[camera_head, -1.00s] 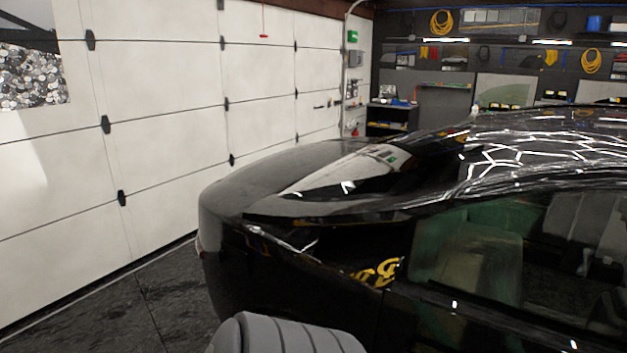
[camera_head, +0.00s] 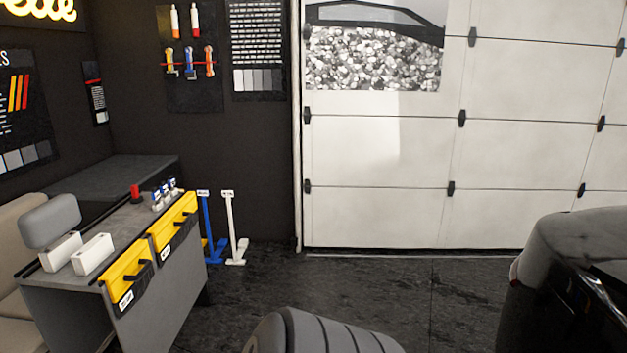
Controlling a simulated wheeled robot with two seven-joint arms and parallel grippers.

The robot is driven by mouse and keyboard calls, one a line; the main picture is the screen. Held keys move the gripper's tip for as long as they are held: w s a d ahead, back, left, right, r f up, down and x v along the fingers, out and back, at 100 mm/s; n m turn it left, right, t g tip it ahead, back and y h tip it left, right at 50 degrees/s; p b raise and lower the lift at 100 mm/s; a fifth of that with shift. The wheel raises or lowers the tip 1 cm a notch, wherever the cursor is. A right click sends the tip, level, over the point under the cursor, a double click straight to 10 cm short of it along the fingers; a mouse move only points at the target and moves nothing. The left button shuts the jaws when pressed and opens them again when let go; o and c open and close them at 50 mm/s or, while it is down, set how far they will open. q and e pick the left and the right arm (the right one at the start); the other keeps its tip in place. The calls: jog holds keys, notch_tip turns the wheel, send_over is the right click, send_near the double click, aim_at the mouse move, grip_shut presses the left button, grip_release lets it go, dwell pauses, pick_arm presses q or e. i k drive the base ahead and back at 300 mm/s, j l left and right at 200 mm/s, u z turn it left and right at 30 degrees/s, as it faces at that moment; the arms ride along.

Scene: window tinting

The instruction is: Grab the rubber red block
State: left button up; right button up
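A small red block (camera_head: 136,192) stands on the grey top of a workbench (camera_head: 120,228) at the left of the view. It sits near the bench's far end, to the left of a group of small blue and white bottles (camera_head: 165,194). It is too small and far off for me to tell its material. Neither of my grippers is in view.
White boxes (camera_head: 92,253) lie on the bench's near end, and yellow bins (camera_head: 127,272) hang on its side. A blue stand (camera_head: 211,230) and a white stand (camera_head: 233,228) are behind it. A black car (camera_head: 575,280) is at right.

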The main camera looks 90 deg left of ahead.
aim_at(136, 199)
jog(key=u, duration=3.85)
jog(key=i, duration=0.1)
jog(key=l, duration=0.05)
